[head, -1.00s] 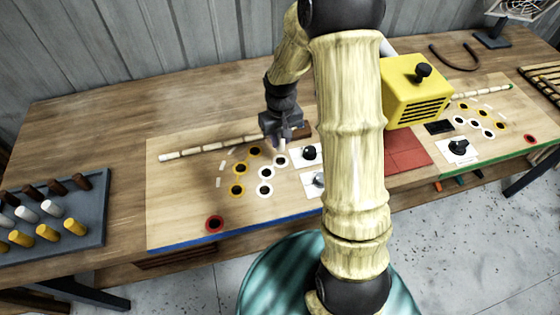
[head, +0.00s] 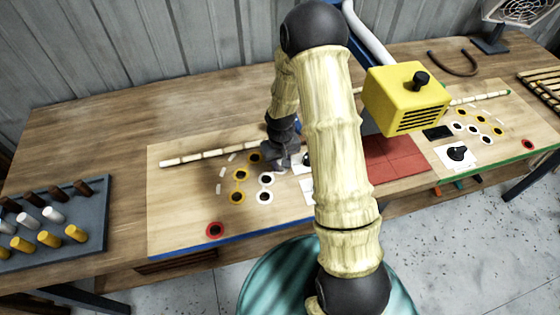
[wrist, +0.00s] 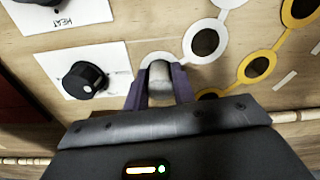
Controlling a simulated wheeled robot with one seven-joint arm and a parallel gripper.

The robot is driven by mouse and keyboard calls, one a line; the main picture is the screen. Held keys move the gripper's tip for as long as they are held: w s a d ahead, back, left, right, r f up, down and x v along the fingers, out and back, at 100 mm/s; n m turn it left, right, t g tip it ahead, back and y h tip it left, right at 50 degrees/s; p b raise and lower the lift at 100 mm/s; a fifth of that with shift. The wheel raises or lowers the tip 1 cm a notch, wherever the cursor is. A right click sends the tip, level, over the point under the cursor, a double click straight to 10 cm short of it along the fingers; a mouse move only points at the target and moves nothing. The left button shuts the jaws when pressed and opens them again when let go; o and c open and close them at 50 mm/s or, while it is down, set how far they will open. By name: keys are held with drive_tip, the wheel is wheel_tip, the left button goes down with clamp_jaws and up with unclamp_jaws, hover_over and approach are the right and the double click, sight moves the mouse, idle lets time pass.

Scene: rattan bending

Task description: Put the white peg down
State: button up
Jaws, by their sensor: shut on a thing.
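My gripper (head: 284,160) is low over the left work board (head: 180,225), beside the black-centred holes. In the wrist view its purple fingers (wrist: 160,88) are shut on the white peg (wrist: 160,80), which looks greyish. The peg is lined up with a white-ringed hole (wrist: 148,59), its ring partly showing behind it. I cannot tell whether the peg's end is in the hole or just above it. The peg is hidden in the head view. Two other white-ringed holes (head: 265,180) there look empty.
A black knob (wrist: 84,80) on a white plate is close beside the gripper. Yellow-ringed holes (head: 240,175) and a rattan pole (head: 205,156) lie near. A peg tray (head: 92,230) stands at left. A yellow box (head: 405,97) is at right.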

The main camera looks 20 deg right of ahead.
drive_tip(key=shift+f, duration=0.15)
drive_tip(key=o, duration=1)
drive_tip(key=shift+c, duration=0.2)
wheel_tip(320, 180, up, 12)
drive_tip(key=b, duration=0.1)
drive_tip(key=shift+b, duration=0.3)
